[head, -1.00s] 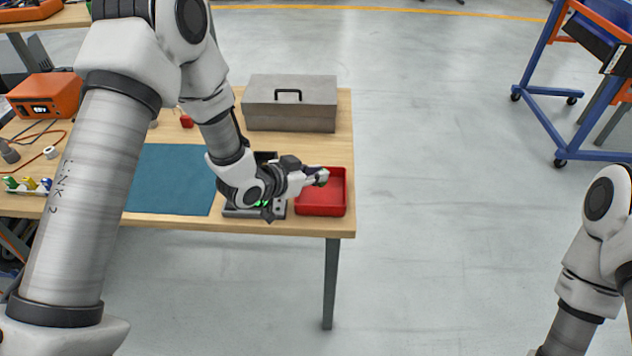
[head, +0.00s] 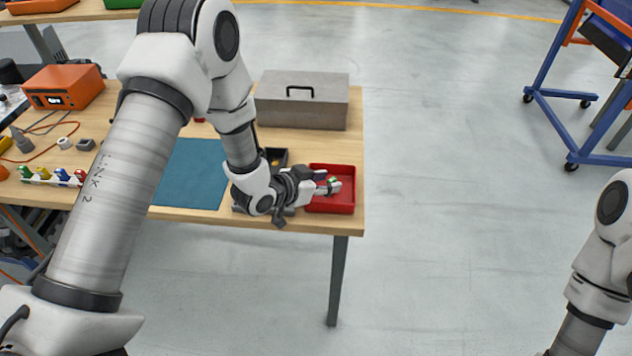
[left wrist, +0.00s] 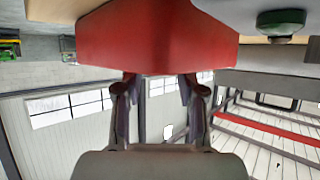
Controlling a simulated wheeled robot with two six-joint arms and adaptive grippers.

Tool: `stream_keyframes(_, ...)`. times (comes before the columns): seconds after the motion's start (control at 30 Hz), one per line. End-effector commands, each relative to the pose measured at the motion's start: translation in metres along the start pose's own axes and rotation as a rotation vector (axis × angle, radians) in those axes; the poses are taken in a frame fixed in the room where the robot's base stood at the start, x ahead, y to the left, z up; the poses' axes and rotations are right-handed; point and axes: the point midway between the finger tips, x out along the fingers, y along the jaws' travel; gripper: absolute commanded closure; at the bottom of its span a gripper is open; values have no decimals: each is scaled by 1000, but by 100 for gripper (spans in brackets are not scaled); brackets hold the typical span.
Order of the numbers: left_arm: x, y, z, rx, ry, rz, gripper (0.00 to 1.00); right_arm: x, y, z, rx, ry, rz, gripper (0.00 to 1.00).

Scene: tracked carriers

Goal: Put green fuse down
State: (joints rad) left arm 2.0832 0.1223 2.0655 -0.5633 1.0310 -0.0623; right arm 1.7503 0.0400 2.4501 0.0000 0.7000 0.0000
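My left gripper (head: 331,183) reaches in from the left, lying roughly level over the red tray (head: 345,209). A small green piece, the green fuse (head: 333,180), shows at its fingertips, and the fingers appear closed on it. In the left wrist view the two fingers (left wrist: 158,100) run behind the red tray wall (left wrist: 160,45), which hides their tips and the fuse. My right gripper is out of view; only part of that arm shows at the right.
A dark fixture (head: 278,154) stands left of the tray, partly hidden by my left arm. A grey metal box (head: 300,108) is behind the tray. A blue mat (head: 190,175) and a rack of coloured pieces (head: 45,180) lie further left. The table ends just right of the tray.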

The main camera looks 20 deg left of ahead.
Motion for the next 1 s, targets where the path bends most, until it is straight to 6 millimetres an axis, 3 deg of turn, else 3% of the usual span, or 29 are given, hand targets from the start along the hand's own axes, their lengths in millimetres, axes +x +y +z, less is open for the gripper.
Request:
stream_keyframes(0.17, -32, -1, 1, -8, 2, -2, 60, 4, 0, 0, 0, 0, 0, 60)
stream_keyframes(0.43, -101, -1, -1, -9, 3, -3, 60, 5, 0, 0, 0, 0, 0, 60)
stream_keyframes(0.6, -118, 0, 0, -3, 1, 0, 60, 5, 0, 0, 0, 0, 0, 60)
stream_keyframes(0.77, -118, 2, 6, -8, -16, 1, 60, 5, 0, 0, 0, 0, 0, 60)
stream_keyframes(0.87, -113, 12, 44, -67, -136, -1, 60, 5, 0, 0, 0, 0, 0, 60)
stream_keyframes(0.97, -115, 33, 118, -183, -368, -26, 60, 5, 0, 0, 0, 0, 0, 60)
stream_keyframes(1.0, -120, 44, 152, -235, -478, -47, 60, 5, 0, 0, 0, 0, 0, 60)
